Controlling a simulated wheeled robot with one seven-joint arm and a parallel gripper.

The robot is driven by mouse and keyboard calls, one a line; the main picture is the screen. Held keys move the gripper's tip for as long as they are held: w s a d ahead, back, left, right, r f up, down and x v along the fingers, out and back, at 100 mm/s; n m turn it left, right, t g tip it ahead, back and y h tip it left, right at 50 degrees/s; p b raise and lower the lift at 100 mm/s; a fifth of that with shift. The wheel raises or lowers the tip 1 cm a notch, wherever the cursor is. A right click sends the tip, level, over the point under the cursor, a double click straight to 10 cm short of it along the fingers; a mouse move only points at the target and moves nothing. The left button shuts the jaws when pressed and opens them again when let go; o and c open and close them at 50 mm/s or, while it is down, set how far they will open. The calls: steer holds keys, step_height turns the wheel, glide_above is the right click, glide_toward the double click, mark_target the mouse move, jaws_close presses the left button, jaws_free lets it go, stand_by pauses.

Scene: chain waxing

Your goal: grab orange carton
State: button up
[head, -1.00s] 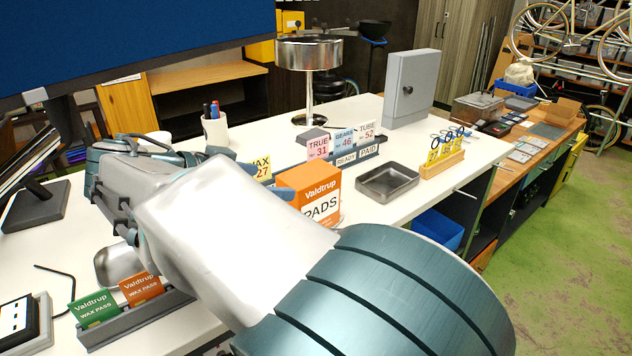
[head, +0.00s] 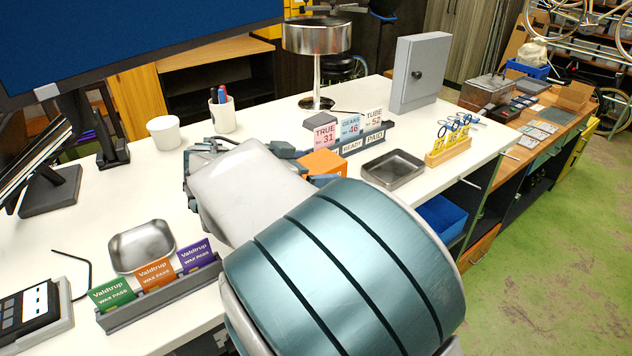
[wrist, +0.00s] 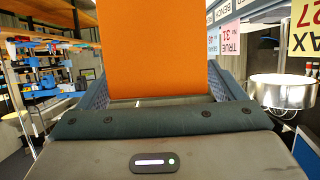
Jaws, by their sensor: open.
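The orange carton (head: 323,162) stands on the white table behind my arm. In the head view only its top and a little of its side show; my arm hides the rest. In the wrist view the carton (wrist: 152,50) fills the upper middle as a plain orange face. My gripper (head: 308,166) is at the carton, with its fingers on either side of it. In the wrist view the open fingers of my gripper (wrist: 160,88) flank the carton. I cannot tell whether either finger touches it.
A card rack (head: 362,142) stands close behind the carton. A metal tray (head: 393,169) lies to its right, near a wooden key stand (head: 449,150). A lamp (head: 317,40), a pen cup (head: 222,117) and a white cup (head: 164,134) stand behind. A pass holder (head: 160,296) is at front left.

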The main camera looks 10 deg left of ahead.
steer(key=shift+x, duration=0.85)
steer(key=c, duration=1.5)
